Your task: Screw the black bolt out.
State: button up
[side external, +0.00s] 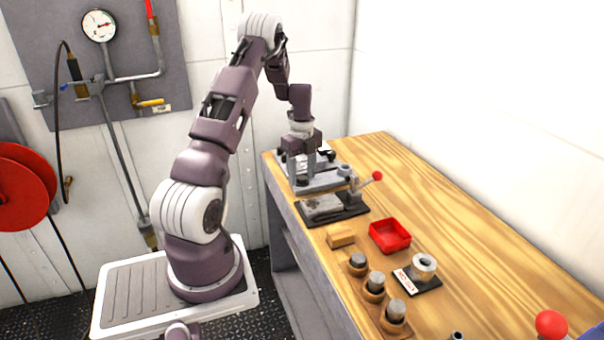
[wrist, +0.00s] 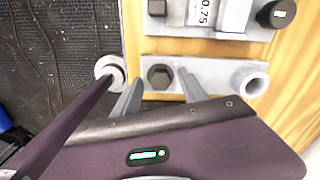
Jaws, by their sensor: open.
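A dark hexagonal bolt head (wrist: 160,77), which looks like the black bolt, sits in a grey metal plate (wrist: 215,73) in the wrist view. My gripper (side external: 301,182) is open above the far left end of the bench in the side external view. In the wrist view its two fingers point toward the plate, one on the left and one on the right of the bolt head, with gaps visible. I cannot tell how far down the fingertips are. In the side external view the bolt is hidden by the fingers; the grey plate (side external: 327,183) shows beside them.
A round pale-rimmed part (wrist: 110,70) lies left of the bolt and a grey hollow cylinder (wrist: 250,79) right of it. A second plate with a 0.75 label (wrist: 206,12) and a black knob (wrist: 277,13) is above.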

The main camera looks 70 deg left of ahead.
grip_shut()
dwell(0.4)
